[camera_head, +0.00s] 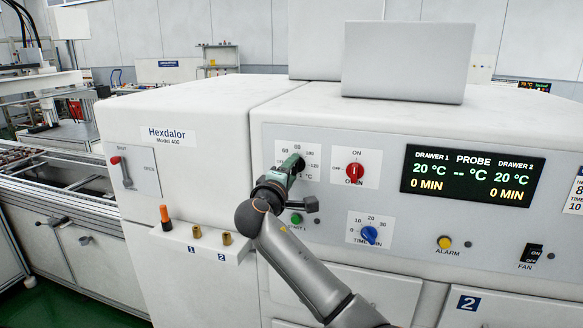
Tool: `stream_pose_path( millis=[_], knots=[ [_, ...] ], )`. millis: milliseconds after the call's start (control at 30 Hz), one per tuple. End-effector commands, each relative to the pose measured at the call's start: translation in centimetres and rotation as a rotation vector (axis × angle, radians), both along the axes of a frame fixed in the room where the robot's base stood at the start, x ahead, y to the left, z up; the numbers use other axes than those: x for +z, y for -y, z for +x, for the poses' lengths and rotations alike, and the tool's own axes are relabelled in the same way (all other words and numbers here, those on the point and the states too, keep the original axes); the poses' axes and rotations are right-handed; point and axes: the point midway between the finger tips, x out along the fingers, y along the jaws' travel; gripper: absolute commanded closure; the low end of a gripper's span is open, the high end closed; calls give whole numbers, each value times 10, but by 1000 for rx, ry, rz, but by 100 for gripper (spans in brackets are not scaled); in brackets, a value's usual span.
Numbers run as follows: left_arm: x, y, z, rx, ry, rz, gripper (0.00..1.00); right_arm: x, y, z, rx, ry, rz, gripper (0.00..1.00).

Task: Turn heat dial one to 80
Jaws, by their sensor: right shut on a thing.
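Heat dial one sits on a white scale plate (312,151) at the left of the machine's grey control panel. Numbers and a °C mark show around it, with 80 near the top. My right gripper (296,163) is at the dial and shut on it. The gripper covers most of the dial, so I cannot tell where its pointer stands. The display (472,174) reads 20 °C and 0 MIN for drawer 1. My left gripper is not in view.
A blue time knob (369,235) is lower right, and a green start button (296,219) is below my gripper. A small shelf (205,252) with an orange-topped plug (165,217) juts out at left.

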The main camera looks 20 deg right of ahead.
Motion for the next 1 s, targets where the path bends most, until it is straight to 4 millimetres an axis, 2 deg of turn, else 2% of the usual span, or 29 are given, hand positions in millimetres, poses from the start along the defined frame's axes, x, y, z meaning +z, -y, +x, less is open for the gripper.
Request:
stream_pose_path(
  millis=[300, 800, 833, 1000],
  knots=[
    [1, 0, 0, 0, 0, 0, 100, -2, 0, 0, -1, -64, -91, 100],
    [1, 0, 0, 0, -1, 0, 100, -2, 0, 0, -1, -74, -104, 100],
    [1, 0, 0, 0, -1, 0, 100, -2, 0, 0, -1, -74, -104, 46],
    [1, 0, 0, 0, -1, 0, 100, -2, 0, 0, -1, -73, -104, 27]
  ],
)
